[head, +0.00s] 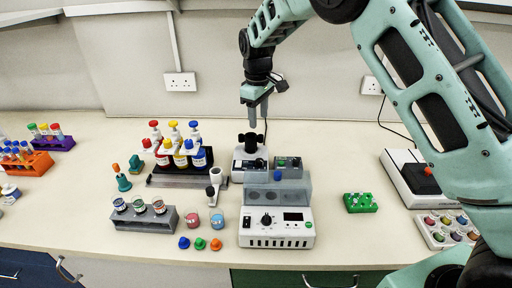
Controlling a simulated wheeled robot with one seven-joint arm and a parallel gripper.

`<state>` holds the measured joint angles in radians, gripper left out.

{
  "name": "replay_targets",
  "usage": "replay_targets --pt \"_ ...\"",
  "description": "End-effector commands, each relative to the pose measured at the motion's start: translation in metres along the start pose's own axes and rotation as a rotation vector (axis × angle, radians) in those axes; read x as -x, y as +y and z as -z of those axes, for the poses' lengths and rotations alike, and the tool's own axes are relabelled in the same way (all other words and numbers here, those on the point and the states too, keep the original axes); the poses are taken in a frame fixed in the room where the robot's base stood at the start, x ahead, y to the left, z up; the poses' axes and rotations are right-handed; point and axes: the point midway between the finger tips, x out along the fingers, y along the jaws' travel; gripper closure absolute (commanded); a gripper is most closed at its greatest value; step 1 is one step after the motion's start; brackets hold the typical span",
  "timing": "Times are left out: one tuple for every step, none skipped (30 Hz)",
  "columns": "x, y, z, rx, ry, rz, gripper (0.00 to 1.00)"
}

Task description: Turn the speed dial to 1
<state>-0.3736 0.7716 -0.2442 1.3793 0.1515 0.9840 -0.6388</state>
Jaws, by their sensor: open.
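A white benchtop device (279,241) with a small dark display stands at the front middle of the bench. A black round dial (267,220) sits on its front panel, left of the display. Its setting and any marks are too small to read. A smaller white unit with a black cup on top (251,141) stands behind it; dark details on its front are too small to make out. My gripper (254,117) points down above and behind the front device, close over the black cup in the picture. It is open with nothing seen between the fingers.
A raised grey-blue clear lid (291,188) stands at the back of the front device. A bottle rack (180,181) and a jar rack (143,224) are to the left. A green block (360,203) is to the right, with free bench around it.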

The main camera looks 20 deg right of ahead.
Motion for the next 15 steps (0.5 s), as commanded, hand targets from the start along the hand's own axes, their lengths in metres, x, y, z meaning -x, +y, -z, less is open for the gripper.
replay_targets --pt "-0.001 0.000 0.000 0.001 -0.001 0.000 0.51" --pt "-0.003 0.000 0.000 0.001 -0.002 0.000 0.51" --pt "-0.007 0.000 0.000 0.001 -0.002 0.000 0.51" --pt "-0.010 0.000 0.000 0.001 -0.003 0.001 0.51" --pt "-0.013 0.000 0.000 0.000 -0.003 0.002 0.51" --pt "-0.019 0.000 0.000 0.000 -0.003 0.002 0.51" --pt "-0.025 -0.001 -0.001 -0.001 -0.005 0.002 0.51" --pt "-0.030 -0.001 -0.001 -0.001 -0.005 0.002 0.51" --pt "-0.038 -0.001 -0.001 0.000 -0.006 0.003 0.51" --pt "-0.044 -0.001 -0.001 0.001 -0.006 0.003 0.51" --pt "-0.050 -0.001 -0.001 0.001 -0.005 0.002 0.51" --pt "-0.059 -0.001 -0.001 0.000 -0.005 0.002 0.51" --pt "-0.065 -0.001 -0.001 0.000 -0.005 0.002 0.51" --pt "-0.071 0.000 -0.001 0.000 -0.006 0.002 0.51" --pt "-0.079 -0.001 -0.001 0.000 -0.005 0.002 0.51"
